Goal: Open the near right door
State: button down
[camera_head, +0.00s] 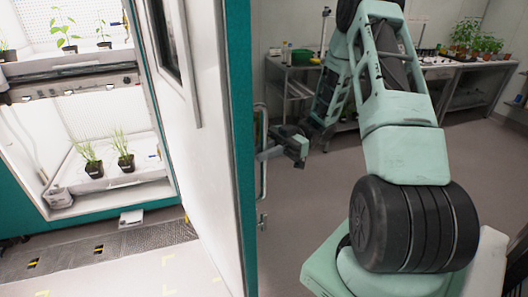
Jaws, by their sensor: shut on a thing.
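The chamber door (212,150) is white inside with a teal edge and stands swung open, seen nearly edge-on. Its vertical metal handle (263,182) is on the teal outer side, to the right of the edge. My gripper (268,153) reaches the handle from the right and is shut on it; the fingertips are small and partly hard to make out. The open chamber (105,120) on the left shows two lit levels with potted seedlings.
A metal bench (290,66) with bottles and a green bowl stands at the back. Another table (455,66) at the back right holds potted plants. A small white object (131,217) lies below the chamber. The floor (300,200) right of the door is clear.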

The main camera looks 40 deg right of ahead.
jog(key=c, duration=1.4)
grip_release()
jog(key=d+b, duration=0.1)
jog(key=d, duration=0.4)
jog(key=s+d+b, duration=0.1)
jog(key=d+b, duration=0.1)
jog(key=d, duration=0.4)
jog(key=s+d+b, duration=0.1)
jog(key=d, duration=0.5)
jog(key=shift+d+b, duration=0.15)
jog(key=shift+b, duration=0.25)
